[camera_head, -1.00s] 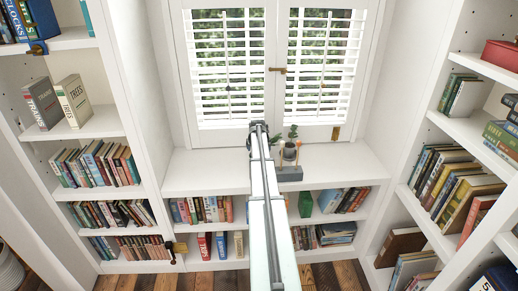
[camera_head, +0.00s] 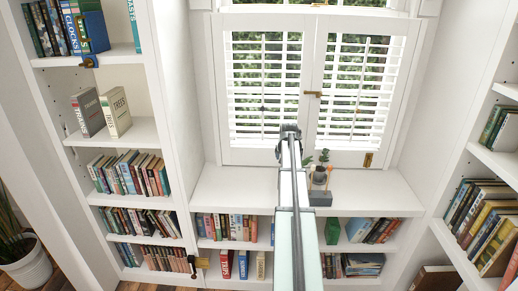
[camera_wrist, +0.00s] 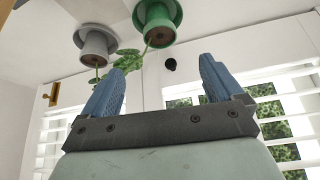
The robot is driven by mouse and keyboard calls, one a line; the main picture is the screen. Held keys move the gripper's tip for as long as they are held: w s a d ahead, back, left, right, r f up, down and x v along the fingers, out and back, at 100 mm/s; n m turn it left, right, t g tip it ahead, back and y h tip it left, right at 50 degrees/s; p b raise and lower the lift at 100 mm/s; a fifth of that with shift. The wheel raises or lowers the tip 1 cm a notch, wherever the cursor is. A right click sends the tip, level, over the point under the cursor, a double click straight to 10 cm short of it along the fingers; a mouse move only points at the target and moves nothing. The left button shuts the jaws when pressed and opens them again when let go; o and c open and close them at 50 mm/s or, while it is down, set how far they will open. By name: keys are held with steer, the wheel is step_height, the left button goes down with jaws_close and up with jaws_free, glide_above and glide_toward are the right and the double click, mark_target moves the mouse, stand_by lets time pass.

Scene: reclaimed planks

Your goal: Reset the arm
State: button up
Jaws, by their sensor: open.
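My gripper (camera_head: 290,130) is at the far end of my arm, in front of the lower part of the shuttered window, above and to the left of the potted plants on the sill. In the wrist view its two blue fingers (camera_wrist: 163,65) stand wide apart with nothing between them. A green pot (camera_wrist: 158,22) and a grey pot (camera_wrist: 95,45) with leaves show upside down beyond the fingers, apart from them. In the head view the small plants (camera_head: 320,172) stand on the window seat, too small to tell their pots apart.
The white window seat (camera_head: 240,190) is mostly clear. Bookshelves (camera_head: 150,135) stand left and right. Window shutters (camera_head: 265,85) with a brass latch (camera_head: 313,93) are close behind the gripper. A potted plant (camera_head: 27,262) stands at the lower left.

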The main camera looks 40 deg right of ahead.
steer(key=w+a+f+n+g+y, duration=0.15)
steer(key=a+f, duration=0.45)
steer(key=a, duration=0.9)
steer(key=a+f+n+y, duration=0.1)
steer(key=a+f+n, duration=0.2)
steer(key=a+f, duration=0.8)
steer(key=a+f+n+y, duration=0.1)
steer(key=a+f+n, duration=0.1)
steer(key=a, duration=1.7)
steer(key=s+a+f+n+g+y, duration=0.1)
steer(key=s+a+f+n, duration=0.15)
steer(key=s+a, duration=0.5)
steer(key=s+a+f+n+g, duration=0.15)
steer(key=s+a+f, duration=0.25)
steer(key=a, duration=0.7)
steer(key=s+f+g, duration=0.3)
steer(key=s+f, duration=0.9)
steer(key=s, duration=0.1)
steer(key=shift+s+f, duration=0.3)
steer(key=s+f+g, duration=0.1)
steer(key=s+f, duration=0.1)
steer(key=s, duration=0.3)
steer(key=s+f+g, duration=0.1)
steer(key=s+f, duration=0.2)
steer(key=s, duration=0.2)
steer(key=s+f+g, duration=0.1)
steer(key=s+f, duration=0.1)
steer(key=s, duration=0.4)
steer(key=shift+f, duration=0.35)
steer(key=shift+c, duration=0.2)
